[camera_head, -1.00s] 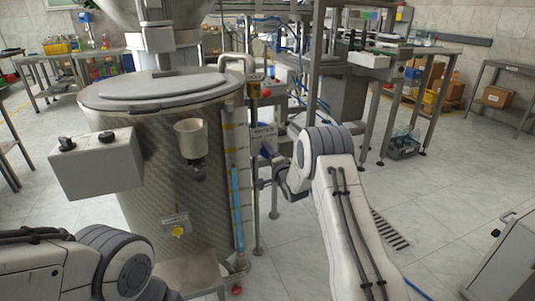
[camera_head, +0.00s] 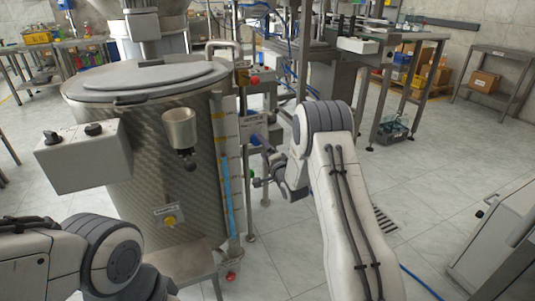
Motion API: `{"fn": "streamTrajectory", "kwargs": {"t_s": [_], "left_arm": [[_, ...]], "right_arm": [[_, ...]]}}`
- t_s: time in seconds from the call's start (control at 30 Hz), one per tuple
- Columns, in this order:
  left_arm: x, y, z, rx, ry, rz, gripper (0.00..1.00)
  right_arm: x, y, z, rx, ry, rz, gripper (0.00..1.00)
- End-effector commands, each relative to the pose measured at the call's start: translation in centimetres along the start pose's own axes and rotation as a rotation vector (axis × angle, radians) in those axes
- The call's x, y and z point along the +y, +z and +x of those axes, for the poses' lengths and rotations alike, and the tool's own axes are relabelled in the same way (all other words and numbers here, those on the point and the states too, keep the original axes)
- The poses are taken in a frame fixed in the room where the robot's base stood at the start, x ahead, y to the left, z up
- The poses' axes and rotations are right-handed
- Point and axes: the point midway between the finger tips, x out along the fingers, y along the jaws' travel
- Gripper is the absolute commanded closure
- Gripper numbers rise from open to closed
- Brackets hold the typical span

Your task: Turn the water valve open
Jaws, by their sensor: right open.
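A large metal tank (camera_head: 190,215) with a flat lid stands at left centre. A clear level tube with a blue column (camera_head: 227,190) runs up its right side. A small blue part (camera_head: 254,140), possibly the water valve's handle, shows behind the tube, below a white label; I cannot tell for sure. My right gripper (camera_head: 259,182) is small in the view, just right of the tube and below the blue part. It is open, with nothing seen between its fingers. My left arm enters at lower left; its gripper is out of view.
A grey control box (camera_head: 84,157) with two black knobs and a metal cup (camera_head: 180,130) stick out from the tank. A red button (camera_head: 255,80) is on the frame behind. A red-ended fitting (camera_head: 231,277) is low by the tube. The floor on the right is mostly clear; a cabinet (camera_head: 495,240) stands there.

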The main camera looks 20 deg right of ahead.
Motion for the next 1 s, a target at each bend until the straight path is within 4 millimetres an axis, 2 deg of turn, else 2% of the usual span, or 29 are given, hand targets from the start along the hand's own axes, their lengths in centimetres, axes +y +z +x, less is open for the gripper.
{"fn": "streamTrajectory", "kwargs": {"t_s": [0.13, 0.33, 0.83, 0.93, 1.0], "left_arm": [[0.0, 0.0, -0.4, 0.000, 0.000, 0.000, 0.50], [0.0, 0.0, -0.5, 0.000, 0.000, 0.000, 0.50], [0.0, 0.0, -0.5, 0.000, 0.000, 0.000, 0.50], [0.0, 0.0, -0.5, 0.000, 0.000, 0.000, 0.50], [0.0, 0.0, -0.5, 0.000, 0.000, 0.000, 0.50]], "right_arm": [[0.0, 0.0, -2.7, 0.000, 0.003, 0.001, 0.11], [0.1, 0.0, -4.5, 0.000, 0.002, 0.000, 0.11], [0.0, 0.1, -4.7, -0.001, 0.002, -0.001, 0.11], [-0.6, 1.1, -4.5, -0.019, 0.025, -0.032, 0.11], [-1.4, 3.0, -4.4, -0.052, 0.072, -0.092, 0.11]]}}
